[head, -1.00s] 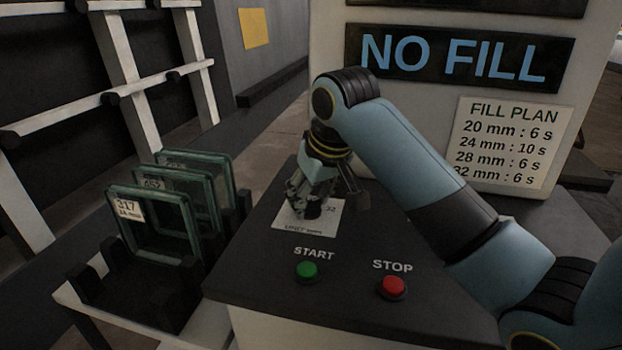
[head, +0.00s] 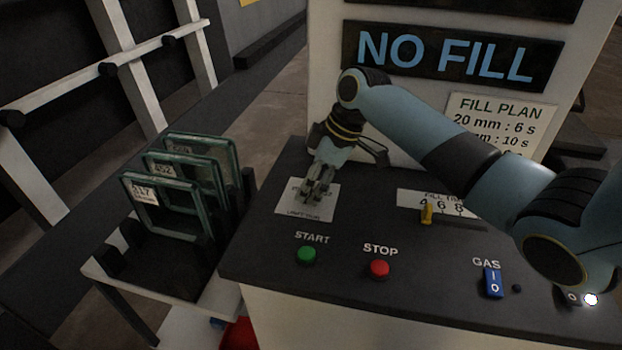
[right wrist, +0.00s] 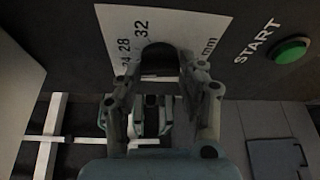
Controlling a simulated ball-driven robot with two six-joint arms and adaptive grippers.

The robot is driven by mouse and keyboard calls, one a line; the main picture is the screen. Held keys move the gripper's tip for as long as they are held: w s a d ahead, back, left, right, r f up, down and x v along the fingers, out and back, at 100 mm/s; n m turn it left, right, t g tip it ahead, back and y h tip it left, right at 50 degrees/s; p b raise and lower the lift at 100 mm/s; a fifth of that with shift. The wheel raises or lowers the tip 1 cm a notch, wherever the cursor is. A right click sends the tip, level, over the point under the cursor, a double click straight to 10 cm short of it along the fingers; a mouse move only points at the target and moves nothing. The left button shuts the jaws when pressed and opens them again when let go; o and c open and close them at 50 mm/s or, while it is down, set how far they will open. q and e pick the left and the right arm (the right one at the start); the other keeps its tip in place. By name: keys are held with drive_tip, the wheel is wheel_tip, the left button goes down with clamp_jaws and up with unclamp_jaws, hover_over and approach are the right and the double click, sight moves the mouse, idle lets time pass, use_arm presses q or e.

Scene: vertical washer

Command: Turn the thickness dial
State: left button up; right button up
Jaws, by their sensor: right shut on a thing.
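My right gripper (head: 319,194) reaches down onto the white thickness scale plate (head: 287,207) on the dark console top. In the right wrist view, its fingers (right wrist: 161,76) are shut on the dark thickness dial (right wrist: 158,58), one on each side. The plate (right wrist: 185,28) shows 32, 28, part of another number and "mm" around the dial. In the head view the fingers cover the dial, and I cannot read its pointer in either view. My left gripper is not in view.
A green START button (head: 307,254) and red STOP button (head: 379,268) sit in front of the plate. A yellow fill-time lever (head: 426,213) and blue GAS switch (head: 493,282) are to the right. Several labelled glass units (head: 155,208) stand in a rack at left.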

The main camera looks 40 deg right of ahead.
drive_tip(key=n, duration=0.2)
drive_tip(key=n+g+y+b, duration=0.1)
drive_tip(key=n, duration=0.1)
drive_tip(key=shift+w+d+n+g, duration=0.1)
drive_tip(key=shift+n+g, duration=0.2)
drive_tip(key=n+g+b, duration=0.2)
drive_tip(key=n, duration=0.3)
drive_tip(key=shift+n, duration=0.3)
drive_tip(key=o, duration=1.2)
drive_tip(key=shift+c, duration=0.2)
